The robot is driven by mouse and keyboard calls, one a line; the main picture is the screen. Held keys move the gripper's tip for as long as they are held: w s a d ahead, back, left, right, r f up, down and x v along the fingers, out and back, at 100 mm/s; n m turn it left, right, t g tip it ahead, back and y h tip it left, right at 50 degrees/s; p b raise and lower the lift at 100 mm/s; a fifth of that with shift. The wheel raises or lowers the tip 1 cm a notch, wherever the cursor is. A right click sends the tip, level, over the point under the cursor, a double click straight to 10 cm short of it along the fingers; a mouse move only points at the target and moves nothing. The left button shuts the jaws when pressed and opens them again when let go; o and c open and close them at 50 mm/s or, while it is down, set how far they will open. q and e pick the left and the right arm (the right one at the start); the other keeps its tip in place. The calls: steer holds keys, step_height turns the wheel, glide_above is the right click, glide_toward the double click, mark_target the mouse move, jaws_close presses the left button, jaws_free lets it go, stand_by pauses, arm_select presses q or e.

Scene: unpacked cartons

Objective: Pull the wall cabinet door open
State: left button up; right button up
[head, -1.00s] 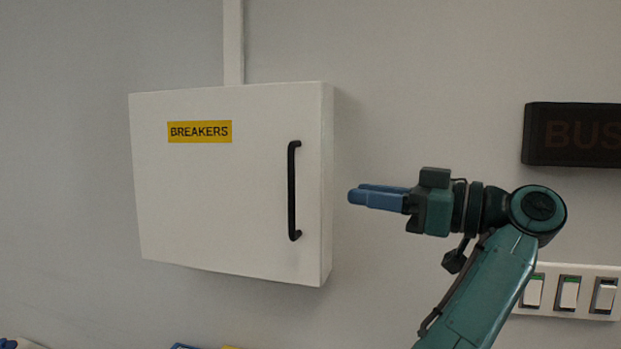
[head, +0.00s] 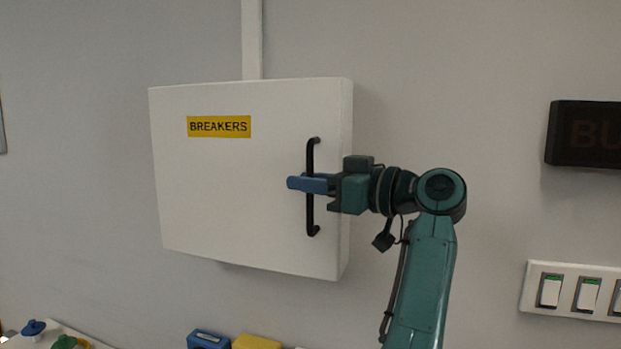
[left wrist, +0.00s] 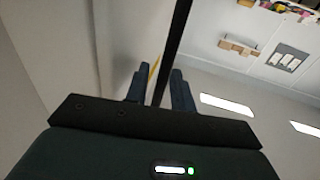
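The wall cabinet (head: 235,190) is a white box with a yellow BREAKERS label (head: 219,126); its door looks closed. A black vertical bar handle (head: 312,155) is near the door's right edge. My left gripper (head: 299,183) reaches in from the right at the handle's middle, a blue finger crossing in front of the bar. In the left wrist view, the handle (left wrist: 178,35) runs between the two blue fingers (left wrist: 160,74). They are apart, with gaps beside the bar, so the gripper looks open around it. My right gripper is not in view.
A dark sign (head: 590,135) and a white switch panel (head: 535,290) are on the wall to the right. A blue object (head: 208,340), a yellow object (head: 257,342) and a panel with coloured knobs (head: 34,328) are low in view. The wall left of the cabinet is mostly bare.

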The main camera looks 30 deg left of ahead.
arm_select(q)
jaws_close()
stand_by(0.6)
